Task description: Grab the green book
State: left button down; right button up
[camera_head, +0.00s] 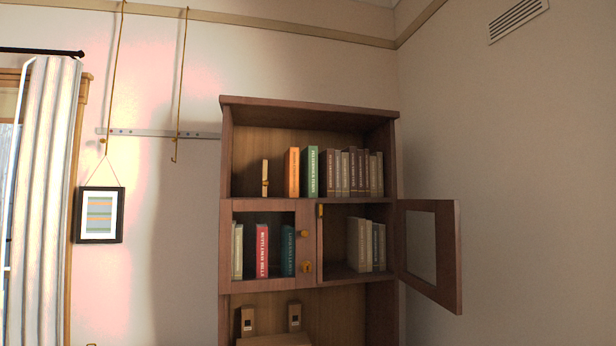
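A green book (312,172) stands upright on the top open shelf of the wooden bookcase (308,104), its spine facing out. An orange book (293,173) stands just left of it, and a row of brown and grey books (352,174) stands to its right. A darker teal-green book (288,250) stands one shelf lower, behind the shut left cabinet door, beside a red book (262,250). Neither of my grippers is in view.
The right cabinet door (450,256) stands open, sticking out to the right, with pale books (362,244) inside. A small tan object (265,178) stands left on the top shelf. A framed picture (100,214) hangs left near a curtain (42,190).

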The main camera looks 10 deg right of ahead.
aim_at(309, 157)
jog(key=i+j+z, duration=0.15)
jog(key=z, duration=0.25)
jog(key=i+j+z, duration=0.15)
jog(key=j+z, duration=0.65)
jog(key=i+j+z, duration=0.1)
jog(key=j+z, duration=0.15)
jog(key=z, duration=0.15)
